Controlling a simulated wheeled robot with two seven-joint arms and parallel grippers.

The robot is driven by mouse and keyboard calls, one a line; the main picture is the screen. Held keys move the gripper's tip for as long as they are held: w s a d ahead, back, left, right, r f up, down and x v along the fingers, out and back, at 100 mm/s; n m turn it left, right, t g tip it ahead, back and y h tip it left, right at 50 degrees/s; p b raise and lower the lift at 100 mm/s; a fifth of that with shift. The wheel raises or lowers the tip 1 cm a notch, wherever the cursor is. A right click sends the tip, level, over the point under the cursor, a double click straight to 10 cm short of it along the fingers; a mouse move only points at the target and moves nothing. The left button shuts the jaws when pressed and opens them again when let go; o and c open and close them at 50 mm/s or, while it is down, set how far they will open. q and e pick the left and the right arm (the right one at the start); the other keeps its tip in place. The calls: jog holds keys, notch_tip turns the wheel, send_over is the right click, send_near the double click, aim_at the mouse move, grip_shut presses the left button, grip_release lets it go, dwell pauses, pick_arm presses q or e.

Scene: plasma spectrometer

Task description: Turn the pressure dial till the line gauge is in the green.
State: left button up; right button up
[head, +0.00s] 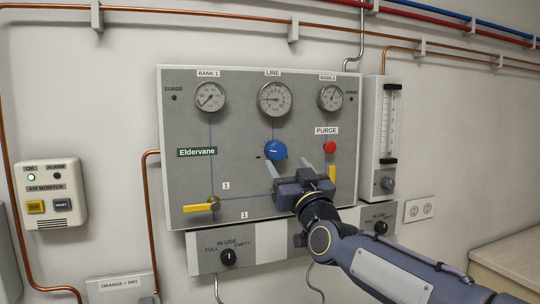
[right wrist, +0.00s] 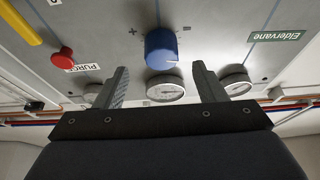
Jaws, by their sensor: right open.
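The blue pressure dial (head: 275,150) sits on the grey panel below the round LINE gauge (head: 275,99). The gauge's dark needle points roughly left; I cannot make out a green band. My right gripper (head: 290,167) is open and empty, just below and to the right of the dial in the head view. In the right wrist view, the gripper (right wrist: 160,68) has its two fingers apart, with the dial (right wrist: 161,48) between their lines and ahead of the tips, apparently untouched. The LINE gauge (right wrist: 165,89) shows between the fingers. My left gripper is not in view.
A red PURGE button (head: 329,147) and a yellow lever (head: 332,173) are right of the dial, close to my gripper. Another yellow lever (head: 199,208) is at lower left. A flow tube unit (head: 387,130) stands right of the panel. The panel around the dial's left is clear.

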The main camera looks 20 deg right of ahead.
aim_at(279, 155)
jog(key=x, duration=0.2)
jog(key=p+x, duration=0.1)
jog(key=x, duration=0.2)
jog(key=shift+w+d+f+p, duration=0.1)
jog(key=shift+d+p, duration=0.15)
jog(key=shift+p, duration=0.05)
jog(key=shift+w, duration=0.25)
jog(key=shift+w+a, duration=0.1)
jog(key=shift+a, duration=0.15)
jog(key=c, duration=1)
